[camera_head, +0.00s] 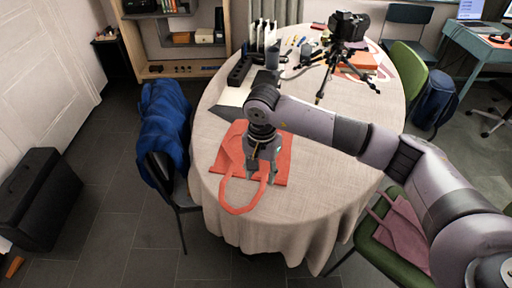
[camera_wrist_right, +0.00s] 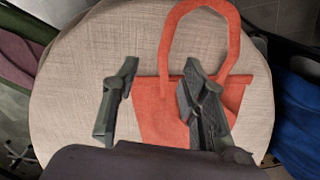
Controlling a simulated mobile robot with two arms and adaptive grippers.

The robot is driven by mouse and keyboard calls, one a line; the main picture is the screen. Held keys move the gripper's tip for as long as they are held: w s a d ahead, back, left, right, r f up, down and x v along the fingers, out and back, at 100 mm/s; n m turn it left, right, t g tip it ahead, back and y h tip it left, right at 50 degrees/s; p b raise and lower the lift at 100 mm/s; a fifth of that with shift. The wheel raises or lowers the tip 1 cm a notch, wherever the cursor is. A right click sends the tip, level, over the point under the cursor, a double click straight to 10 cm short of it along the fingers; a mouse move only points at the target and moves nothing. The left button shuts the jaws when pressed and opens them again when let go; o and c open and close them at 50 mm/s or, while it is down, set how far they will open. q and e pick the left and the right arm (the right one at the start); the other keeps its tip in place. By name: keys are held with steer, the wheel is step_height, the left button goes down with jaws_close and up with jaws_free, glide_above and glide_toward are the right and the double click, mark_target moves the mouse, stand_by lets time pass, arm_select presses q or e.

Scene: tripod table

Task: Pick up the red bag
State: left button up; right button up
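The red bag (camera_head: 230,156) lies flat on the near part of the round, cloth-covered table (camera_head: 325,190), with a handle loop hanging toward the near edge. My right gripper (camera_head: 262,178) points down over the bag near the base of that handle. In the right wrist view, the gripper (camera_wrist_right: 158,72) has its fingers spread apart, one over the bag (camera_wrist_right: 157,108) and one at or just beyond its side edge. I see nothing held between the fingers. I cannot tell whether the fingertips touch the bag. My left gripper is out of view.
A camera on a small tripod (camera_head: 346,28) stands at the back of the table, near pens and a black power strip (camera_head: 240,70). A chair with a blue jacket (camera_head: 165,125) is at left. A green chair with a mauve bag (camera_head: 402,228) is at right.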

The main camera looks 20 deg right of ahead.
steer(key=p, duration=0.1)
glide_above(259, 194)
steer(key=f, duration=0.4)
steer(key=s+f, duration=0.1)
steer(key=f, duration=0.1)
steer(key=shift+f, duration=0.35)
steer(key=shift+w+f+p, duration=0.2)
steer(key=shift+f+p, duration=0.15)
steer(key=shift+f, duration=0.25)
steer(key=f, duration=0.2)
steer(key=f+p, duration=0.1)
steer(key=f, duration=0.1)
steer(key=shift+w+a+f, duration=0.1)
steer(key=shift+w, duration=0.2)
jaws_close()
